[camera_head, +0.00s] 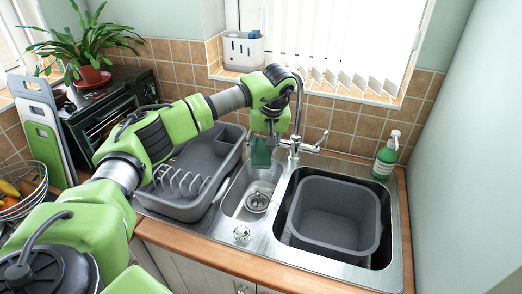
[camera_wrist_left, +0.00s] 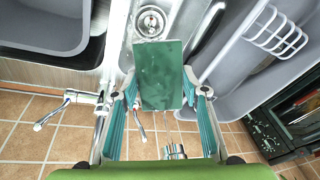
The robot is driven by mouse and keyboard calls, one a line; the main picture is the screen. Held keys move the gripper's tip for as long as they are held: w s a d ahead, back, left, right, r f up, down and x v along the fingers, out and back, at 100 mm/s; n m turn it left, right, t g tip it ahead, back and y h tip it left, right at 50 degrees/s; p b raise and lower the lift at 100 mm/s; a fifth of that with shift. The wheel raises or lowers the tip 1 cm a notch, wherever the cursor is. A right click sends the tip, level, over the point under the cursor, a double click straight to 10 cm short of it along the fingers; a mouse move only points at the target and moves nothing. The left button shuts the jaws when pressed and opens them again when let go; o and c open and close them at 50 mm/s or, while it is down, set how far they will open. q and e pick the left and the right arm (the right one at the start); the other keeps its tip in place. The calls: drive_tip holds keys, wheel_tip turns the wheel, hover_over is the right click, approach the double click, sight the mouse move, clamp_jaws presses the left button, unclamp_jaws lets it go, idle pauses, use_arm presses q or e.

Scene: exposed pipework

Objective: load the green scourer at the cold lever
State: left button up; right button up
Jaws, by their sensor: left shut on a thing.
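My left gripper (camera_head: 267,135) reaches in from the left over the small middle basin of the sink, just left of the tap. It is shut on the green scourer (camera_head: 261,155), a flat dark green pad. In the left wrist view the scourer (camera_wrist_left: 163,75) sits between the two teal fingers. The chrome tap (camera_head: 297,110) stands at the back of the sink. A tap lever (camera_head: 321,141) sticks out on its right side; in the left wrist view this lever (camera_wrist_left: 48,116) is at the left, apart from the scourer. My right gripper is out of view.
A grey tub (camera_head: 335,216) fills the right basin. A grey dish rack (camera_head: 185,190) stands left of the small basin. A green soap bottle (camera_head: 385,158) is at the back right. A white caddy (camera_head: 243,52) sits on the windowsill behind my arm.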

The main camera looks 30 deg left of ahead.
use_arm(q)
drive_tip(key=shift+s+d+p, duration=0.15)
drive_tip(key=shift+s+d, duration=0.2)
drive_tip(key=shift+s, duration=0.25)
drive_tip(key=shift+s+d+p, duration=0.15)
drive_tip(key=shift+s+d, duration=0.15)
drive_tip(key=shift+s, duration=0.3)
drive_tip(key=shift+s+d, duration=0.45)
drive_tip(key=shift+s, duration=0.3)
drive_tip(key=shift+s+d, duration=0.45)
drive_tip(key=shift+s, duration=0.35)
drive_tip(key=shift+s+d, duration=0.45)
drive_tip(key=shift+s, duration=0.3)
drive_tip(key=shift+p, duration=0.3)
drive_tip(key=s+d+r+p, duration=0.2)
drive_tip(key=s+r, duration=0.2)
drive_tip(key=shift+s+d, duration=0.15)
drive_tip(key=shift+d, duration=0.1)
